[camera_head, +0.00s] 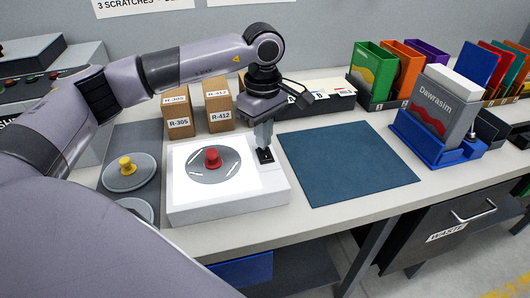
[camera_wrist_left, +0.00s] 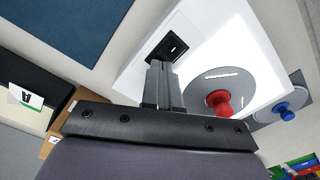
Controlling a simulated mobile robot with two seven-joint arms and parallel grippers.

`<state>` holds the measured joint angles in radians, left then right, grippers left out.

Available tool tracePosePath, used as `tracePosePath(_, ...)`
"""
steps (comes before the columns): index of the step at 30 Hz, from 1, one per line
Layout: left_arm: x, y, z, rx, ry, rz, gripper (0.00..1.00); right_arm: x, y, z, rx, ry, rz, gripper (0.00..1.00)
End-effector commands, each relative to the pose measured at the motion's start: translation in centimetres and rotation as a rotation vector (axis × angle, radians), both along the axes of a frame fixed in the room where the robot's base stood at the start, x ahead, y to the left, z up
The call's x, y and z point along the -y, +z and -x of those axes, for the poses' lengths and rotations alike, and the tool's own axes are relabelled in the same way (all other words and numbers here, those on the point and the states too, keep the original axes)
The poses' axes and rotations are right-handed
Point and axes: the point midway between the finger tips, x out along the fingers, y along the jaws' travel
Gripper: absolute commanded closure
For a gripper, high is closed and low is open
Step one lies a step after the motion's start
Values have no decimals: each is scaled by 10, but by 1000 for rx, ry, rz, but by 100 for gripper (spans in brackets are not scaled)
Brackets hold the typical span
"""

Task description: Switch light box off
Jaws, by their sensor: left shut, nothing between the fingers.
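The light box (camera_head: 230,208) is a low pale box on the bench with a bright white top panel. A grey disc with a red knob (camera_head: 212,158) lies on the panel. A black switch (camera_head: 266,158) sits at the right side of the box top; it also shows in the left wrist view (camera_wrist_left: 168,47), where its rocker position is hard to tell. My left gripper (camera_head: 263,146) is shut and empty, pointing down right at the switch. In the left wrist view its fingertips (camera_wrist_left: 161,66) are beside the switch; contact cannot be told. My right gripper is out of view.
Discs with a yellow knob (camera_head: 126,165) and a blue knob (camera_wrist_left: 287,114) lie left of the box. Cartons (camera_head: 219,114) stand behind it. A blue mat (camera_head: 345,163) lies bare to the right. Beyond it are a blue holder (camera_head: 432,148) and coloured folders (camera_head: 373,72).

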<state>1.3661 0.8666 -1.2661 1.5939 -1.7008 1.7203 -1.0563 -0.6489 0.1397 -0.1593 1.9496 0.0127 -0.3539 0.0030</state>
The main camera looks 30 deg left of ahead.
Motion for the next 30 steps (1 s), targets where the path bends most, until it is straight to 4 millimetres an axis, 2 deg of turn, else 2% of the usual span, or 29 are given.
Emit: tracePosePath(30, 0, -16, 0, -1, -1, 0, 100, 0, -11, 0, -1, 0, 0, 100)
